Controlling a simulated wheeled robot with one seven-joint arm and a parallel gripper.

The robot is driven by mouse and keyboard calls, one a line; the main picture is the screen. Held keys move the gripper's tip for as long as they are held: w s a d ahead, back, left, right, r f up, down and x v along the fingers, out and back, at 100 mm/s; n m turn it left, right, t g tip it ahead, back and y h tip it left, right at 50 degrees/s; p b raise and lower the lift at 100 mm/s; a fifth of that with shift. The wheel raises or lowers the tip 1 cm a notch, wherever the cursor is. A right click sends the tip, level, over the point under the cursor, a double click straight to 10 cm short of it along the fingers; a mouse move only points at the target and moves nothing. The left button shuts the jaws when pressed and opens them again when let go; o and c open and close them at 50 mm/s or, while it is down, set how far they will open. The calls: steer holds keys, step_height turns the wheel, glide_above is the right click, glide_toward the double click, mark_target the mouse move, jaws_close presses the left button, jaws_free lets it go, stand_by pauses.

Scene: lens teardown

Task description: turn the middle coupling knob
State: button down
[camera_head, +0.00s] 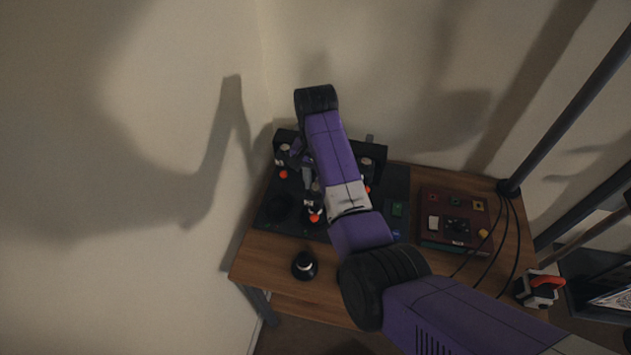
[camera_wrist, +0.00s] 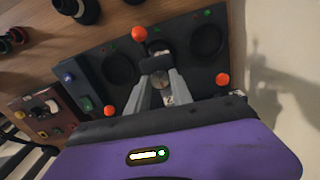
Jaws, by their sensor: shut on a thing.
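The dark panel (camera_wrist: 205,45) with round dark recesses and several orange balls fills the middle of the wrist view.
Orange balls (camera_wrist: 139,33) stick up around the grip, one also at the right (camera_wrist: 222,79). A dark red box (camera_head: 455,215) with knobs stands right of the panel. A black round part (camera_head: 304,265) sits on the wooden desk (camera_head: 262,258) in front. Walls rise close behind and left.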

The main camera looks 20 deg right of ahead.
mark_target(316, 186)
steer(key=shift+m, duration=1)
steer(key=c, duration=1.1)
jaws_free()
steer(key=shift+r, duration=0.15)
step_height(316, 186, up, 8)
steer(key=shift+f, duration=0.2)
